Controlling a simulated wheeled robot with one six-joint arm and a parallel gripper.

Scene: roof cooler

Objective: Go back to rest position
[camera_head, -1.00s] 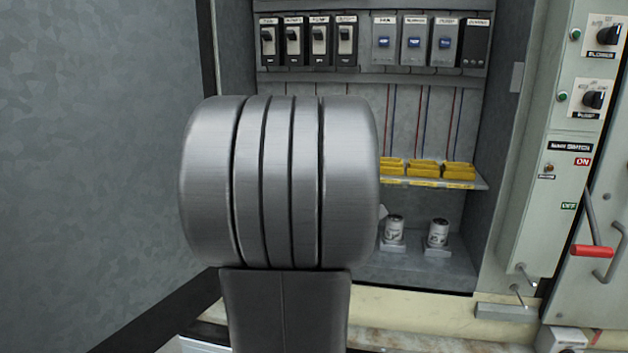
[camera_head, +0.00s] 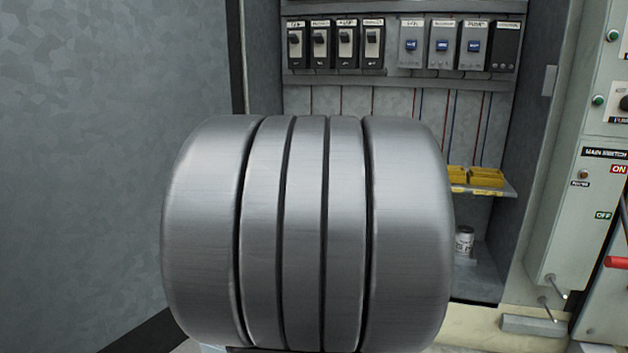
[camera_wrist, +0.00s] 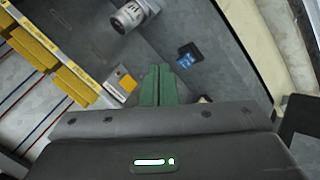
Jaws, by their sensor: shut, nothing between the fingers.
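My gripper (camera_wrist: 159,86) shows in the wrist view as two green fingers pressed together, with nothing between them. It points over the grey floor of the open cabinet, and no object is touching the fingertips. In the head view, a large ribbed metal part of my own arm fills the centre and hides the gripper and much of the cabinet's lower part.
The cabinet has a row of breakers (camera_head: 335,45) and a shelf with yellow bins (camera_head: 487,178). A small canister (camera_head: 464,241) stands below; a canister (camera_wrist: 130,16) also shows in the wrist view. A switch panel (camera_head: 570,200) is on the right. A bare grey wall is on the left.

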